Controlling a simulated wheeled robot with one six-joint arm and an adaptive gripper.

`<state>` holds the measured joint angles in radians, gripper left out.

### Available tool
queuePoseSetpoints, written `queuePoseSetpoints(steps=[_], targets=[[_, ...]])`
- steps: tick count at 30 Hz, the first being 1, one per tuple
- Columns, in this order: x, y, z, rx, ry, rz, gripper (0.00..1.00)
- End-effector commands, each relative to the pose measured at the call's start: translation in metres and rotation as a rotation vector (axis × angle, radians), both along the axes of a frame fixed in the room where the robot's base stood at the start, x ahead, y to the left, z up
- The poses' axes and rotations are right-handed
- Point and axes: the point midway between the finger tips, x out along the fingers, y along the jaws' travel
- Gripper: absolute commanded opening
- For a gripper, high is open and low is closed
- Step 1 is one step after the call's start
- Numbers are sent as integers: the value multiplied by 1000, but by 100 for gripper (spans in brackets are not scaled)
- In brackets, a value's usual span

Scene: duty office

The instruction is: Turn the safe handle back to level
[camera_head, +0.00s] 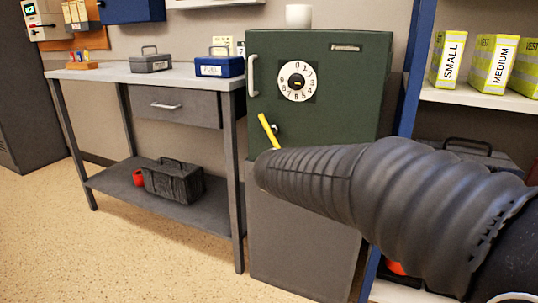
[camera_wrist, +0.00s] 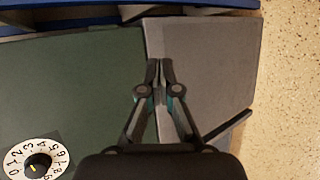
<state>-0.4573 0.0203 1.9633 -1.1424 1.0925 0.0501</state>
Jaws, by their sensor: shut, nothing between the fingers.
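The green safe (camera_head: 330,100) stands on a grey pedestal, with a white numbered dial (camera_head: 297,81) on its door. Below the dial is the yellow safe handle (camera_head: 268,130), tilted steeply, its upper end leaning left. Its lower end meets the outline of my dark arm, which covers part of the door. My gripper is hidden in the head view. In the wrist view my gripper (camera_wrist: 160,68) is shut and empty, over the border between the green door (camera_wrist: 75,85) and the grey pedestal (camera_wrist: 205,70). The dial (camera_wrist: 35,162) is at lower left there; I cannot see the yellow handle.
A grey workbench (camera_head: 110,75) with two small boxes stands left of the safe. A white cup (camera_head: 298,16) is on top of the safe. A blue-framed shelf (camera_head: 470,97) with yellow-green vest packs stands close on the right. Floor in front of the bench is clear.

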Motion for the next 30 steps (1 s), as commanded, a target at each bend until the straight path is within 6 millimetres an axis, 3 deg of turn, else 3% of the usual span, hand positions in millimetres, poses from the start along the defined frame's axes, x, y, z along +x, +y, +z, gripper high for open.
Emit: queuePoseSetpoints(steps=[1,6,12,15,20,30], targets=[[21,23,-6,-74,-11,54,0],[79,104,-9,-308,-94,224,0],[116,198,-17,-514,-203,389,0],[123,229,-20,-573,-243,439,0],[126,252,-21,-616,-276,476,0],[127,253,-21,-619,-278,478,0]])
